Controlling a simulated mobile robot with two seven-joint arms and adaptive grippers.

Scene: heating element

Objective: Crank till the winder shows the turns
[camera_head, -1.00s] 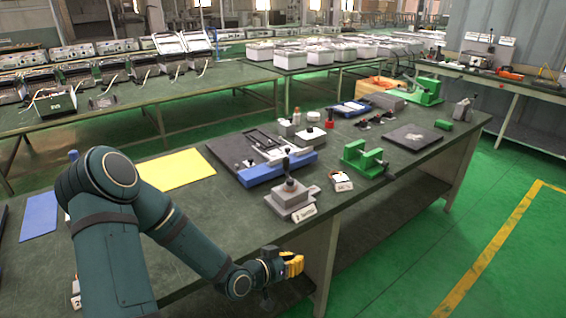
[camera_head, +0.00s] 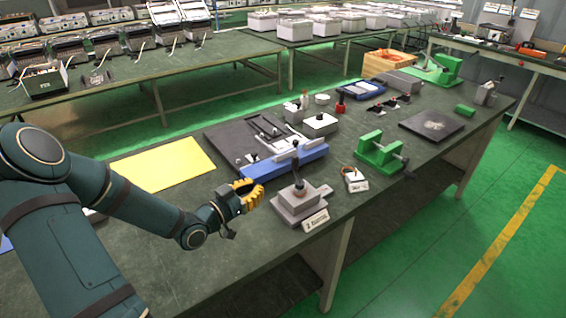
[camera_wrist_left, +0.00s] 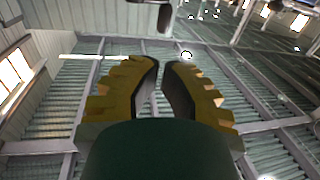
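A grey block-like device (camera_head: 296,207) with an upright dark knobbed lever and a small white label stands near the table's front edge. I cannot tell for sure that it is the winder, and its label is too small to read. My left gripper (camera_head: 252,192), with yellow fingers, is just left of this device, beside the blue base and apparently apart from the device. In the left wrist view the gripper (camera_wrist_left: 161,64) has a narrow gap between its dark finger pads and holds nothing. My right gripper is not in view.
A dark board with a blue-based fixture (camera_head: 285,164) lies behind my left gripper. A yellow sheet (camera_head: 165,166) lies left of it. A green clamp (camera_head: 380,154) and a small labelled box (camera_head: 355,180) are to the right. The front-left tabletop is mostly clear.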

